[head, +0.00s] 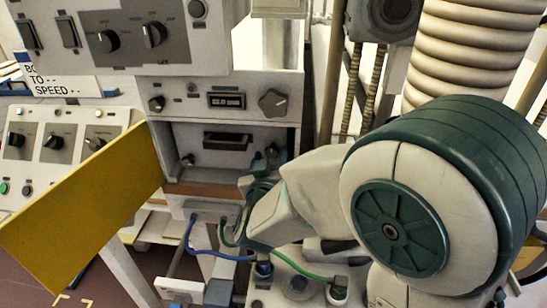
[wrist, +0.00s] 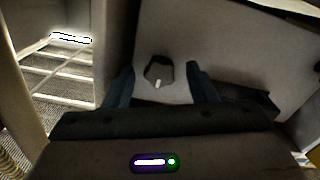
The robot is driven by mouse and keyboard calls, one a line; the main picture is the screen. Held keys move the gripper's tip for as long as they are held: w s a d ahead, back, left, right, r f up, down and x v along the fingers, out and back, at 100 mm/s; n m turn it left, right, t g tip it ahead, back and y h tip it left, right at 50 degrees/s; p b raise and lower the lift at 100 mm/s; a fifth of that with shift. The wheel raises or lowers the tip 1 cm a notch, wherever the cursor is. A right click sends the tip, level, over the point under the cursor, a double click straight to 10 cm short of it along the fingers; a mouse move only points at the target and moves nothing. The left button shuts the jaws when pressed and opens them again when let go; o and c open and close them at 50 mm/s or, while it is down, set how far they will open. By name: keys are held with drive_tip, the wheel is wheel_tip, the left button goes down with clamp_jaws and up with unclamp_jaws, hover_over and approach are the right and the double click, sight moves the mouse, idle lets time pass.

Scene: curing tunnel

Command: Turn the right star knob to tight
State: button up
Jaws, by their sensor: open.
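The right star knob (wrist: 158,70) is dark with a pale mark at its lower edge and sits on a light panel face in the wrist view. My gripper (wrist: 161,84) is open, one dark finger on each side of the knob with gaps between. I cannot tell how deep the fingers reach around it. In the head view my gripper (head: 260,162) is at the right side of the recessed unit (head: 227,158) and mostly hides this knob. A similar left knob (head: 187,160) shows on the unit's other side.
A yellow door (head: 88,210) hangs open at the left of the recess. Above is a panel with a display (head: 227,100) and a large dark knob (head: 272,101). Blue and green hoses (head: 215,253) run below. A ribbed duct (head: 470,50) stands at the right.

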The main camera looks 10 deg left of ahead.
drive_tip(key=c, duration=1)
drive_tip(key=shift+o, duration=0.2)
drive_tip(key=shift+d, duration=0.1)
drive_tip(key=shift+f+m+b, duration=0.1)
drive_tip(key=shift+m+b, duration=0.2)
drive_tip(key=shift+b, duration=0.25)
drive_tip(key=m+b, duration=0.2)
drive_tip(key=b, duration=0.1)
drive_tip(key=shift+f+m+b, duration=0.15)
drive_tip(key=shift+m+b, duration=0.25)
drive_tip(key=m+b, duration=0.5)
drive_tip(key=b, duration=0.1)
drive_tip(key=m+b, duration=0.5)
drive_tip(key=shift+m+b, duration=0.3)
drive_tip(key=shift+r+m+b, duration=0.15)
drive_tip(key=shift+m+b, duration=0.6)
drive_tip(key=shift+m, duration=0.2)
drive_tip(key=shift+r+m+b, duration=0.1)
drive_tip(key=shift+m+b, duration=0.65)
drive_tip(key=shift+m, duration=0.2)
